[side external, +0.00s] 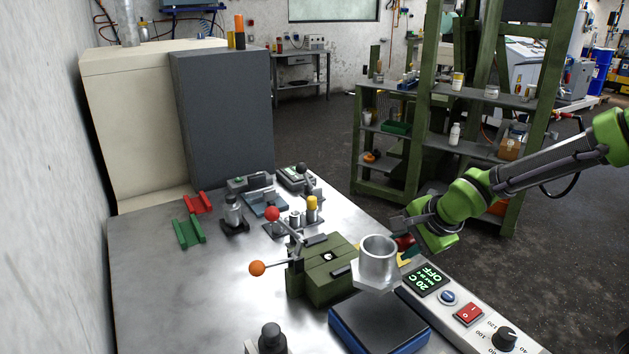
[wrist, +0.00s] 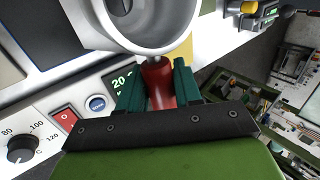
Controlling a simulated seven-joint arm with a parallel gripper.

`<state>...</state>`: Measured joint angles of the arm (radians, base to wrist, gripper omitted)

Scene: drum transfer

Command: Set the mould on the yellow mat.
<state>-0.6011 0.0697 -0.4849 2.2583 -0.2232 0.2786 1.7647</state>
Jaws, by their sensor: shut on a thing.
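The mould is a grey metal cup (side external: 377,264) with a flanged base and a red handle. My gripper (side external: 406,245) is shut on that handle, which shows between the green fingers in the wrist view (wrist: 158,88). The mould hangs upright above the bench, near the back edge of the blue hotplate in the side view. In the wrist view the mould's round rim (wrist: 150,48) fills the top middle. A piece of the yellow mat (side external: 404,258) shows behind the mould and beside the gripper. It also shows beyond the rim in the wrist view (wrist: 182,55); the rest is hidden.
A blue hotplate with a dark top (side external: 380,325) stands at the front. A green press with ball-ended levers (side external: 320,272) stands left of the mould.

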